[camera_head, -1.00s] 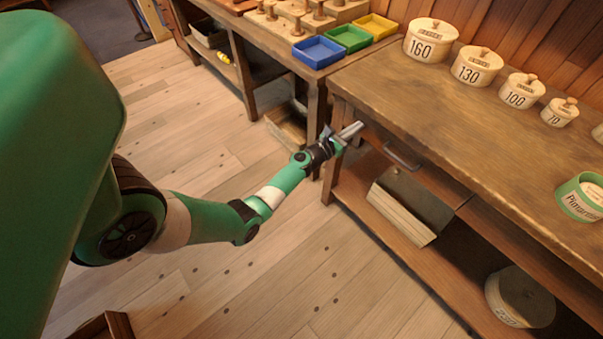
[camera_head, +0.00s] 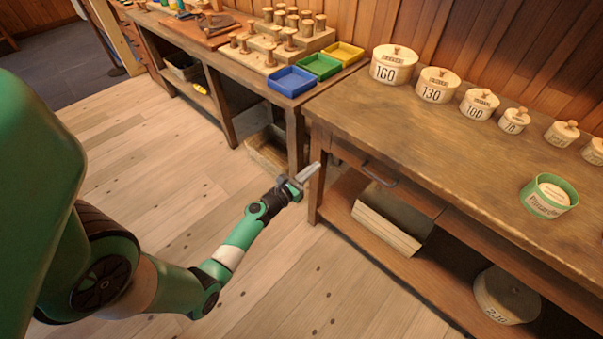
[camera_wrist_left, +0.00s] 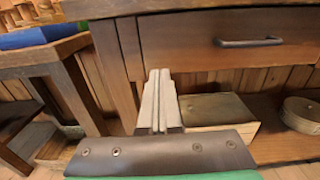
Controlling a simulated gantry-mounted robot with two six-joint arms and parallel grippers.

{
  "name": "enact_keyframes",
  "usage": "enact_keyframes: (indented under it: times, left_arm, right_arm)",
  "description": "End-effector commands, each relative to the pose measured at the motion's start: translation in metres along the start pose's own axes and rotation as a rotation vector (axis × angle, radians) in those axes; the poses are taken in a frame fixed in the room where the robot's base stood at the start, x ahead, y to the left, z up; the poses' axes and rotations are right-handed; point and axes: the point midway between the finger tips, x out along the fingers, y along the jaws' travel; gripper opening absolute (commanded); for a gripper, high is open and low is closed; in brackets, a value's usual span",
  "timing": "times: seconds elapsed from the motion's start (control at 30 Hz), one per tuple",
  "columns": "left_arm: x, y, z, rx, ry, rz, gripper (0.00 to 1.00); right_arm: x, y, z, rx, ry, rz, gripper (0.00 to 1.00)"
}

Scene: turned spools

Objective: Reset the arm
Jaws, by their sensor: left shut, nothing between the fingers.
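My left gripper (camera_head: 309,172) is at the end of my green arm, in front of the near left leg of the wooden workbench (camera_head: 440,140). Its fingers are shut together with nothing between them. In the left wrist view the closed fingers (camera_wrist_left: 157,100) point at the bench, below and left of the drawer handle (camera_wrist_left: 250,42). The gripper appears apart from the bench, though the exact gap is hard to tell. My right gripper is not in view.
Lidded round boxes (camera_head: 438,85) line the back of the bench, and a green-banded tub (camera_head: 549,196) stands at right. Blue (camera_head: 291,81), green (camera_head: 319,66) and yellow (camera_head: 344,53) trays sit on the left table. The wooden floor (camera_head: 150,150) left of the arm is clear.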

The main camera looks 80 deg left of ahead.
Motion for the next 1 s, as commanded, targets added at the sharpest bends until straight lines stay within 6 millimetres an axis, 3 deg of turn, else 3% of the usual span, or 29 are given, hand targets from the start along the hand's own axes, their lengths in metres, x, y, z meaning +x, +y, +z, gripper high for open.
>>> enact_keyframes:
  times: [0.1, 0.23, 0.73, 0.87, 0.97, 1.0]
  left_arm:
    - [-0.023, 0.001, 0.001, 0.001, 0.001, 0.002, 0.0]
    - [-0.035, 0.0, 0.0, 0.0, -0.001, 0.001, 0.0]
    - [-0.036, -0.007, 0.004, 0.001, -0.002, -0.016, 0.0]
    - [-0.015, -0.043, 0.042, 0.015, -0.049, -0.105, 0.0]
    - [0.01, -0.087, 0.102, 0.038, -0.144, -0.205, 0.0]
    - [0.018, -0.107, 0.131, 0.058, -0.193, -0.246, 0.0]
  right_arm:
    - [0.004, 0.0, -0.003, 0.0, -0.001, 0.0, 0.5]
    - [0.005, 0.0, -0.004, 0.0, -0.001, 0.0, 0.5]
    - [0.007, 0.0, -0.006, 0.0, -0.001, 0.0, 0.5]
    - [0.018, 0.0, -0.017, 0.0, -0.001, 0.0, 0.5]
    - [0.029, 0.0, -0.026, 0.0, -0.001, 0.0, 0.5]
    - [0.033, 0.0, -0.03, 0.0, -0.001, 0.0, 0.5]
